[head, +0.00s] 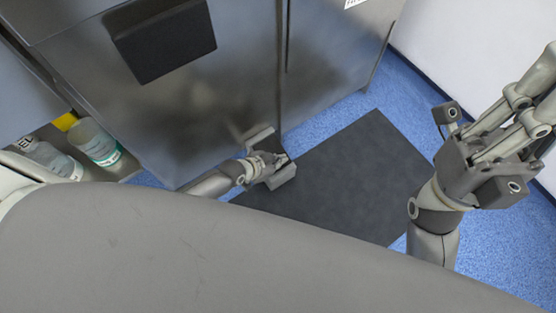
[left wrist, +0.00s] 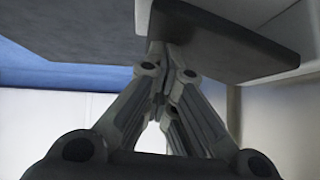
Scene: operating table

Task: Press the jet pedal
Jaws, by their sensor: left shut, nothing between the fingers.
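In the head view no jet pedal can be made out for sure. My left gripper (head: 284,160) is low beside the grey metal cabinet, over the near-left edge of a dark mat. In the left wrist view the left fingers (left wrist: 166,52) are shut with nothing between them. Their tips are at a dark slab (left wrist: 225,55) with a paler grey edge. I cannot tell if they touch it, or if it is the pedal or the mat. My right gripper (head: 535,75) is raised at the right, its fingertips cut off or unclear.
The metal cabinet (head: 215,110) stands close behind the left gripper. The dark mat (head: 350,185) lies on blue floor (head: 345,115). A large grey padded surface (head: 230,260) fills the foreground. Bottles (head: 95,140) stand on a shelf at left. A white wall (head: 480,40) bounds the right.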

